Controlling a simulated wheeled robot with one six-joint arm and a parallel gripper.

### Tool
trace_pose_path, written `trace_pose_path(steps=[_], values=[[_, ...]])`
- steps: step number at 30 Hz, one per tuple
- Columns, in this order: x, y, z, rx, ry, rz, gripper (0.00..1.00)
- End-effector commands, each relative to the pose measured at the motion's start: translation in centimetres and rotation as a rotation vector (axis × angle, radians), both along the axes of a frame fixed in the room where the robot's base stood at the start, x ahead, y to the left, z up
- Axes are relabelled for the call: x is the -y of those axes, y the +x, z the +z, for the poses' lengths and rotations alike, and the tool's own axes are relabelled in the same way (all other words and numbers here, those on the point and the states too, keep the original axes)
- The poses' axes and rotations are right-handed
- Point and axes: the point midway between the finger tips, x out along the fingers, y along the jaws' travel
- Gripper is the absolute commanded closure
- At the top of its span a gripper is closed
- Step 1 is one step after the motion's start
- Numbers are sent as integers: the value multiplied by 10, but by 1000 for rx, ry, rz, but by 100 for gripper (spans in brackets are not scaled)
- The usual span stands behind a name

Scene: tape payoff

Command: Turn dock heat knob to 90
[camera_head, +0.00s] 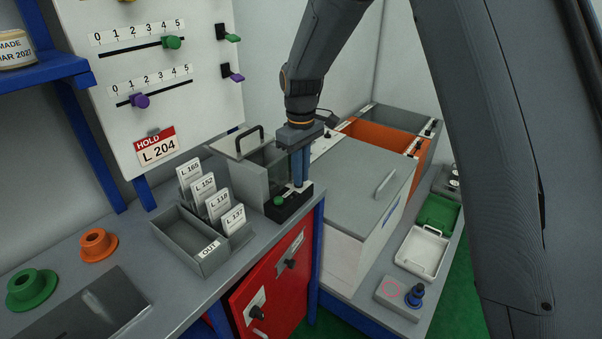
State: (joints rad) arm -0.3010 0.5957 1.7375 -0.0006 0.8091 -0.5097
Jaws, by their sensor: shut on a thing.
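My gripper (299,184) points straight down at a small black dock unit (291,208) at the right end of the grey bench. Its blue fingers are shut at the top of this unit, on what appears to be the dock heat knob. The fingers hide the knob, and I cannot read its setting. A few pale marks show on the unit beside the fingertips. A green button (278,201) sits on the unit, left of the fingers.
A red cabinet (270,285) with two black knobs is below. A grey lidded chest (362,180) stands right. A slider panel (160,70) rises behind.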

Motion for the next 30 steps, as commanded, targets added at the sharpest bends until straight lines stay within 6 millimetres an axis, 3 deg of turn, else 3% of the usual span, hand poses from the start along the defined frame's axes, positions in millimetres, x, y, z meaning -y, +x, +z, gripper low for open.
trace_pose_path(steps=[9,23,24,25,30], values=[[0,2,2,3,2,101,100],[-1,2,2,3,2,114,100],[-1,2,2,3,2,114,86],[0,2,2,3,2,114,82],[1,1,1,2,1,112,82]])
